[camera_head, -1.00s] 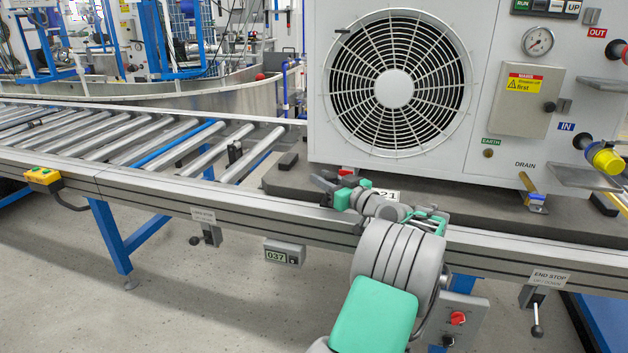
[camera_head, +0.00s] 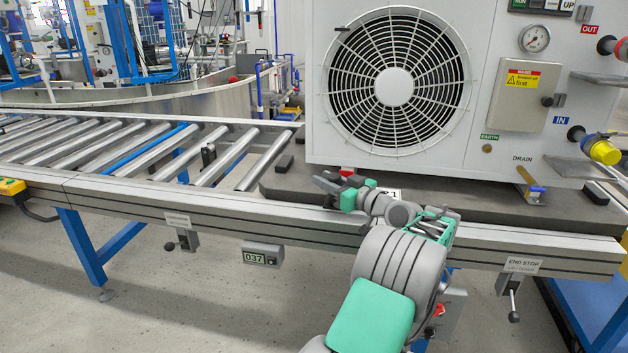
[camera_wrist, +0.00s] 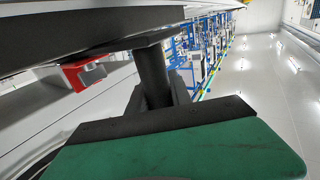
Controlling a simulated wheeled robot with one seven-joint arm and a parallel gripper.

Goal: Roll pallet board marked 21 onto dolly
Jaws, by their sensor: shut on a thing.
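The pallet board (camera_head: 490,208) is a dark grey slab on the roller conveyor, under a large white unit with a round fan grille (camera_head: 490,150). Its white label (camera_head: 393,194) is partly hidden by my arm; only a "1" is clear. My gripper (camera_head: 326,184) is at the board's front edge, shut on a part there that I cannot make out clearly. The wrist view shows a dark post (camera_wrist: 152,75) between the jaws, by a red part (camera_wrist: 85,74). A blue frame (camera_head: 592,312), possibly the dolly, stands at the lower right, beyond the end stop.
Bare rollers (camera_head: 165,148) lie left of the board. An end stop lever (camera_head: 512,292) hangs under the front rail near its right end. A grey box marked 037 (camera_head: 262,254) hangs below the rail. The floor in front is clear at left.

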